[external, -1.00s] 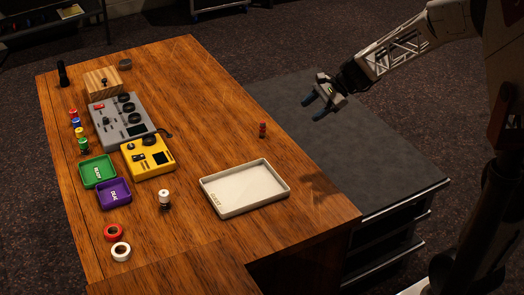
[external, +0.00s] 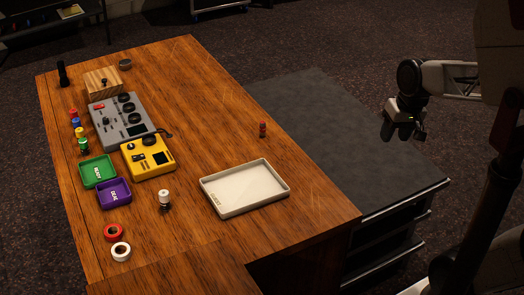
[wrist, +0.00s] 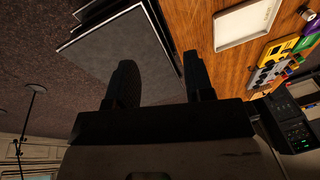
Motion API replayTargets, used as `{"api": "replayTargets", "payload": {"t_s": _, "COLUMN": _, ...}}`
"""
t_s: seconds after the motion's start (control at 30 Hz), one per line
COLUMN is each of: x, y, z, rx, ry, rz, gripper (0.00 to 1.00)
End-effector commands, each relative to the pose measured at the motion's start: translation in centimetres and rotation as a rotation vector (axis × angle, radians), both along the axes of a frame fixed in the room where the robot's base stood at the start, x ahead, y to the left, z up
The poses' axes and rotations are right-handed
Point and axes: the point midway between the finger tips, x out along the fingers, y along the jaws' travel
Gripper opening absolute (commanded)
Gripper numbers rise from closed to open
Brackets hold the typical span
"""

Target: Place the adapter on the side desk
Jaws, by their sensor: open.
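The side desk appears to be the low dark grey-topped unit (external: 330,130) beside the wooden desk; its grey top also shows in the wrist view (wrist: 115,45). My gripper (external: 402,136) is near its right edge, pointing down. In the wrist view my gripper's two fingers (wrist: 158,72) are apart with nothing between them. I cannot tell which object is the adapter. Small candidates on the wooden desk are a red cylinder (external: 262,130) and a white-topped dark piece (external: 164,199). No loose object shows on the grey top.
The wooden desk (external: 210,110) holds a white tray (external: 243,188), a yellow device (external: 149,157), a grey mixer (external: 119,120), green (external: 98,171) and purple (external: 114,193) trays, tape rolls (external: 121,251) and a wooden block (external: 103,81). Its middle is mostly clear.

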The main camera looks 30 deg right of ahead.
Motion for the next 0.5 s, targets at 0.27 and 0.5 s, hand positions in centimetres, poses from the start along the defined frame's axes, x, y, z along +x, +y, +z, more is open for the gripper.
{"api": "replayTargets", "payload": {"t_s": 0.27, "x": -4.1, "y": -1.8, "z": 0.3, "rx": -0.156, "ry": -0.059, "rz": 0.134, "gripper": 0.48}}
{"api": "replayTargets", "payload": {"t_s": 0.5, "x": -4.6, "y": -2.1, "z": 0.3, "rx": -0.180, "ry": -0.065, "rz": 0.155, "gripper": 0.48}}
